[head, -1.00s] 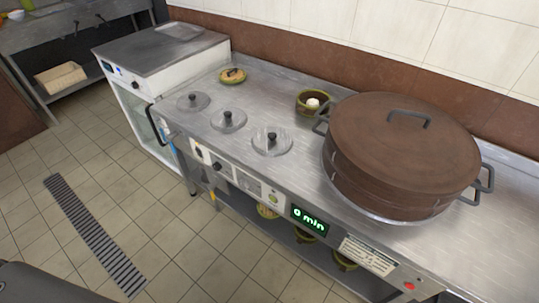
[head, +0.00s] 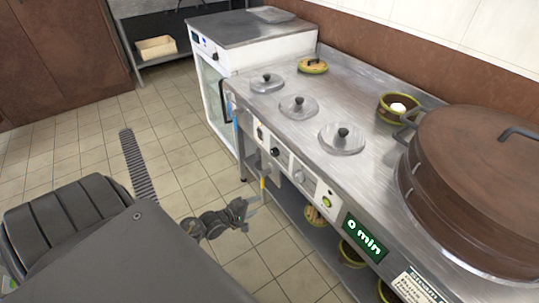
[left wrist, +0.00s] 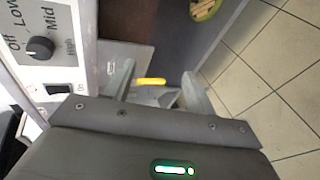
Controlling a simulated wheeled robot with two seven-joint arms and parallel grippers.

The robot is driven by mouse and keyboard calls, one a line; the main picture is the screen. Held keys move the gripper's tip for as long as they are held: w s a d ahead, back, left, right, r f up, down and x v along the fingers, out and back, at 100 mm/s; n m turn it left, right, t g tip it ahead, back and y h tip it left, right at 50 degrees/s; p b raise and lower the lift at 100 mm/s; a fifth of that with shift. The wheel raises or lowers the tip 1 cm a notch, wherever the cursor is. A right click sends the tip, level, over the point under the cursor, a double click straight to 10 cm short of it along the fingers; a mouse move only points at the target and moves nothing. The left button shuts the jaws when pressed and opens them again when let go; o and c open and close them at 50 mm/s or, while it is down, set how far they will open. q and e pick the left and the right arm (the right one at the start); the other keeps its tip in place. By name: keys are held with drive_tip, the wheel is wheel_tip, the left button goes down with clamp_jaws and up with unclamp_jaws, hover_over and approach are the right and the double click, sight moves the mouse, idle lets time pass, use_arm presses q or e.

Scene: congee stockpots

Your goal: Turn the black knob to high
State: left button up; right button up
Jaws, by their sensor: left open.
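The black knob (head: 276,152) is on the counter's front panel in the head view. In the left wrist view the black knob (left wrist: 40,48) sits at the upper left, with Off, Low, Mid and High printed around it. I cannot tell for certain which label it points to. My left gripper (head: 248,206) is in front of the counter, below and apart from the knob. In the left wrist view its two fingers (left wrist: 160,90) are spread, with nothing held between them. The knob lies to the left of the fingers there. My right gripper is not in view.
A large brown lidded pot (head: 470,190) stands at the right. Small lids (head: 342,138) lie on the counter. A yellow object (left wrist: 150,81) shows beyond my left fingers. Open tiled floor lies in front.

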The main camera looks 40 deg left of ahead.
use_arm(q)
drive_tip(key=w+a+r+n+t+b, duration=0.2)
drive_tip(key=w+a+r+n+t, duration=0.15)
drive_tip(key=r, duration=0.55)
drive_tip(key=n+h+b, duration=0.1)
drive_tip(key=n+h, duration=0.1)
approach(272, 154)
drive_tip(key=shift+t, duration=0.35)
drive_tip(key=b+x, duration=0.1)
drive_tip(key=x, duration=0.3)
drive_tip(key=b+x, duration=0.1)
drive_tip(key=x, duration=0.4)
drive_tip(key=shift+f, duration=0.25)
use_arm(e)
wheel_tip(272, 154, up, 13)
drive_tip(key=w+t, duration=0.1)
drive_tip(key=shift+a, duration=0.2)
use_arm(q)
drive_tip(key=shift+s, duration=0.1)
drive_tip(key=c, duration=1)
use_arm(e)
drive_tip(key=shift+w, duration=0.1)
